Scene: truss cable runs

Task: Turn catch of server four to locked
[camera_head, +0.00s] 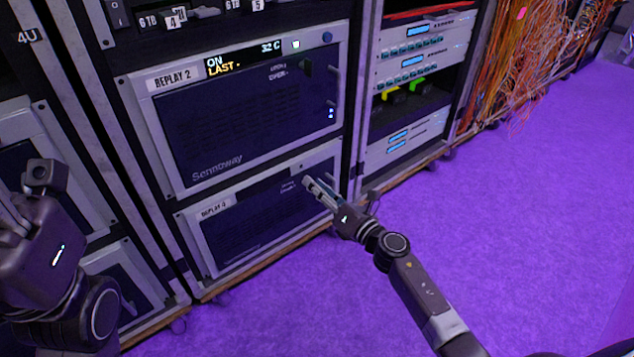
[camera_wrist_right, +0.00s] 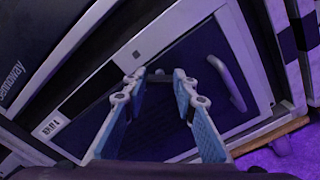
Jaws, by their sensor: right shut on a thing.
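The lower server (camera_head: 240,225), labelled REPLAY with a number too blurred to read surely, sits low in the rack under the REPLAY 2 server (camera_head: 255,110). My right gripper (camera_head: 308,183) is at the lower server's upper right front. In the right wrist view its blue-padded fingers (camera_wrist_right: 157,76) close around a small dark catch (camera_wrist_right: 158,72) on the panel. The catch is mostly hidden by the fingertips, so I cannot tell its angle. My left gripper (camera_head: 35,215) is at the left edge, away from the servers, its fingers partly cut off.
A handle (camera_wrist_right: 228,85) stands out right of the catch in the right wrist view. A neighbouring rack (camera_head: 410,110) with cabled units stands to the right, and orange cables (camera_head: 510,70) hang beyond it. The purple floor (camera_head: 530,230) is clear.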

